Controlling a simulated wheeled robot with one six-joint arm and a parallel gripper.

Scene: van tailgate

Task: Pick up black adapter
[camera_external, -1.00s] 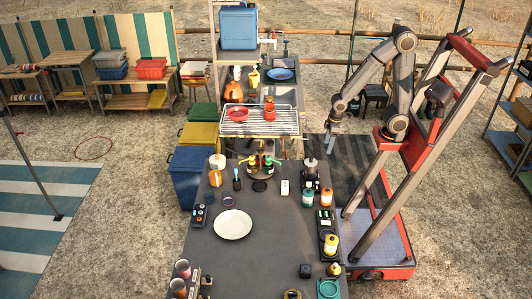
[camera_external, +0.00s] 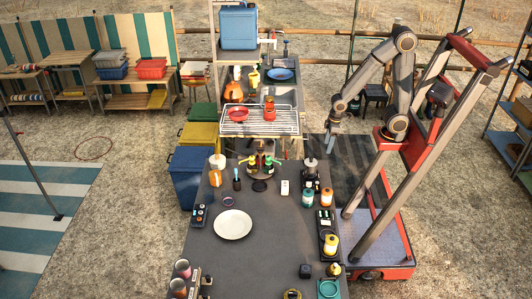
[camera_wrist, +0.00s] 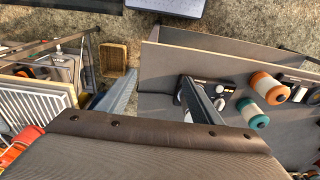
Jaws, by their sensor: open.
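A small black block (camera_external: 306,271) sits near the front right of the dark grey table (camera_external: 215,270) in the external view. It may be the black adapter, but it is too small to be sure. I cannot make it out in the wrist view. My gripper (camera_external: 333,128) hangs off the right side of the table's far end, well away from that block. In the wrist view, my gripper (camera_wrist: 155,98) shows two fingers spread apart. It is open and holds nothing.
A white plate (camera_external: 233,224) lies mid-table. A black panel (camera_external: 328,238) with jars stands along the right edge. Orange (camera_wrist: 268,88) and teal (camera_wrist: 252,114) spools or jars show in the wrist view. A wire rack (camera_external: 260,121) stands beyond. The table around the plate is mostly clear.

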